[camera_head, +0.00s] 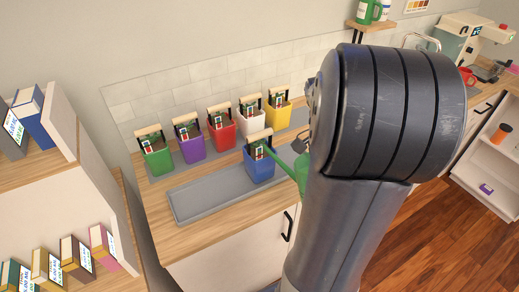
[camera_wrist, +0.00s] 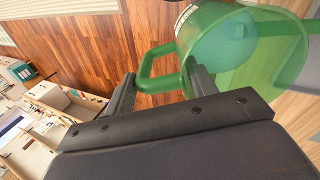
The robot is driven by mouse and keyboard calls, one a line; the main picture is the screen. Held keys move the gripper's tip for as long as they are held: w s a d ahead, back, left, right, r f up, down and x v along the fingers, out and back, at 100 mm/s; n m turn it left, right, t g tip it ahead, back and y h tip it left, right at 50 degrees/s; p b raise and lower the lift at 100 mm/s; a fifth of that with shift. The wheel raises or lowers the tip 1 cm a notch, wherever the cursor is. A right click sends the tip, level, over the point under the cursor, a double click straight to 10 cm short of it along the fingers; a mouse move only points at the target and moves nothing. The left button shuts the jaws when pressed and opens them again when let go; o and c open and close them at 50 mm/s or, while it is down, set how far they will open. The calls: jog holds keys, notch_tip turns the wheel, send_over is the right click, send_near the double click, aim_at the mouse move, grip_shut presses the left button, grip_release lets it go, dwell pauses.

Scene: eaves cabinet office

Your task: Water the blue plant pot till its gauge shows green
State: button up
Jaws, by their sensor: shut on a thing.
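The blue plant pot (camera_head: 260,169) stands upright at the right end of the grey tray (camera_head: 200,211) on the counter. A small plant and a gauge show at its top; the gauge's reading is too small to tell. The green watering can (camera_head: 299,172) is partly hidden behind my arm, its spout pointing left toward the top of the blue pot. In the wrist view my gripper (camera_wrist: 160,84) is shut on the handle of the watering can (camera_wrist: 245,45), which looks tilted. Its see-through body seems to hold water. Whether water is flowing out cannot be seen.
Green (camera_head: 157,161), purple (camera_head: 192,147), red (camera_head: 221,134), white (camera_head: 252,126) and yellow (camera_head: 278,116) pots stand in a row behind. The left part of the tray is clear. A bookshelf stands left; a coffee machine (camera_head: 456,40) is at the far right.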

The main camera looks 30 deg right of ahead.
jog(key=f+b, duration=0.1)
jog(key=f, duration=0.1)
jog(key=s+f+t+b, duration=0.1)
jog(key=b, duration=0.1)
jog(key=shift+d+f+t, duration=0.15)
jog(key=shift+f+t, duration=0.15)
jog(key=shift+f, duration=0.05)
jog(key=shift+b, duration=0.3)
dwell(1.9)
